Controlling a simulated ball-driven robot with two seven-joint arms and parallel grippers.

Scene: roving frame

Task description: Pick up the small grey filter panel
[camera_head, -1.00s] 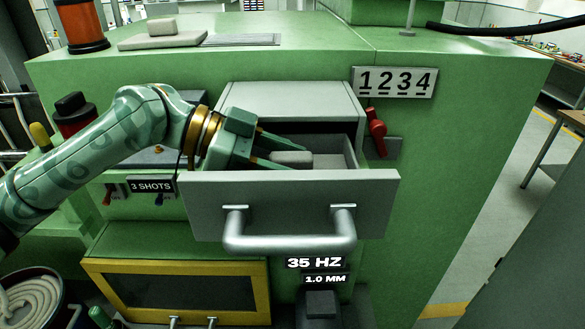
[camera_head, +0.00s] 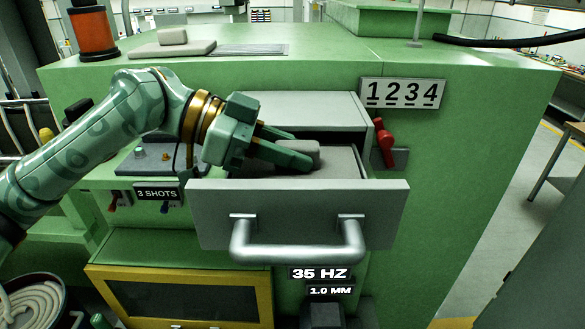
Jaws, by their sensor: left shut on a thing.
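The small grey filter panel (camera_head: 342,161) is a flat dark grey plate with a raised block on top. It is at the open drawer (camera_head: 300,212) of the green machine, near the top of the drawer's walls. My left gripper (camera_head: 302,151) is shut on the raised block, with one finger on the far side and one on the near side. The drawer front hides the panel's lower side, so I cannot tell whether it touches the drawer. My right gripper is not in view.
A similar light grey plate with a block (camera_head: 160,48) lies on the machine top, beside a dark grilled patch (camera_head: 248,49). An orange spool (camera_head: 92,32) stands at the left. A red lever (camera_head: 386,140) is right of the drawer, below the 1234 sign (camera_head: 402,93).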

